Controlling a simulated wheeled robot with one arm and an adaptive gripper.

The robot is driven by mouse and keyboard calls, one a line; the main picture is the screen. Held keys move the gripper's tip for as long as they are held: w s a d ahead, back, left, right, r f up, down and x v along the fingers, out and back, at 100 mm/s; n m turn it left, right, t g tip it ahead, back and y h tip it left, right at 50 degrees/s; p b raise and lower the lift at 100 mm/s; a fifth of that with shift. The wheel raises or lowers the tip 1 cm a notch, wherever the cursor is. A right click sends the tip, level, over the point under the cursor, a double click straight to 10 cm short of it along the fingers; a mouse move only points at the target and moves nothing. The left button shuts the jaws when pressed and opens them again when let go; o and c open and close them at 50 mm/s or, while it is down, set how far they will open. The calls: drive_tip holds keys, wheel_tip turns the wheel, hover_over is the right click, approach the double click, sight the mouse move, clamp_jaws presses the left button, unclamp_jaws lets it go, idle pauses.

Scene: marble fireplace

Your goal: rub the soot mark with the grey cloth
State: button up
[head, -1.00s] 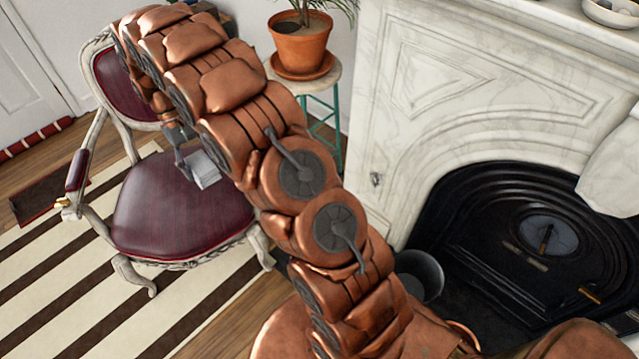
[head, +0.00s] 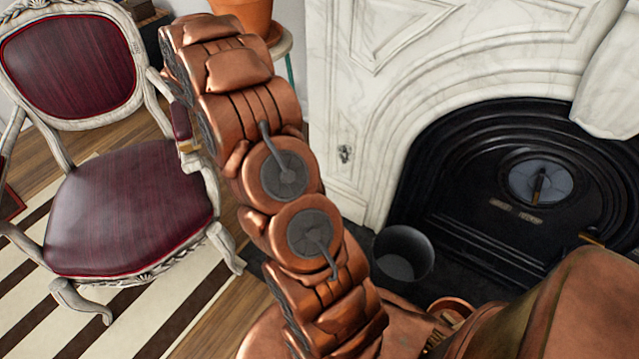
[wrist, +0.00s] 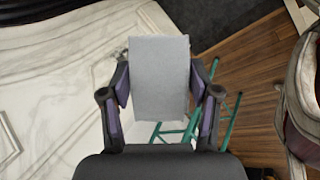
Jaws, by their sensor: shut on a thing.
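The grey cloth (wrist: 160,65) is a flat, light grey piece in the wrist view. My gripper (wrist: 160,82) is shut on it, one finger at each side edge. In the head view the gripper and cloth are hidden behind my arm. A small dark smudge, which looks like the soot mark (head: 345,153), is on the white marble fireplace surround (head: 330,100), left of the black arch. In the wrist view the pale marble lies to the left of the cloth, which looks apart from it; I cannot make out the mark there.
A dark red armchair (head: 130,215) stands at the left on a striped rug (head: 120,330). A potted plant's terracotta pot (head: 245,14) is on a stool with green legs (wrist: 228,125) behind my arm. A dark bucket (head: 404,250) stands before the black fireplace insert (head: 465,190).

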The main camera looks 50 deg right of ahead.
drive_tip(key=s+d+f+m+g+h+b, duration=0.15)
drive_tip(key=d+f+h+b, duration=0.35)
drive_tip(key=d+f+b, duration=0.7)
drive_tip(key=s+d+f+m+t+h+b, duration=0.15)
drive_tip(key=d+f+h+b, duration=0.35)
drive_tip(key=d+f+b, duration=0.65)
drive_tip(key=shift+n+g, duration=0.4)
drive_tip(key=shift+n, duration=0.1)
drive_tip(key=shift+s+d+f+p, duration=0.1)
drive_tip(key=shift+d+f+p, duration=0.85)
drive_tip(key=shift+p, duration=0.55)
drive_tip(key=shift+s+d+f+p, duration=0.1)
drive_tip(key=shift+d+f+p, duration=0.75)
drive_tip(key=shift+p, duration=0.6)
drive_tip(key=shift+d+r+b, duration=0.15)
drive_tip(key=shift+d+b, duration=0.2)
drive_tip(key=shift+d, duration=1.05)
drive_tip(key=s+b, duration=0.2)
drive_tip(key=b, duration=0.1)
drive_tip(key=shift+s+f, duration=0.2)
drive_tip(key=shift+s, duration=0.05)
drive_tip(key=shift+s+r+b, duration=0.15)
drive_tip(key=shift+s+b, duration=0.45)
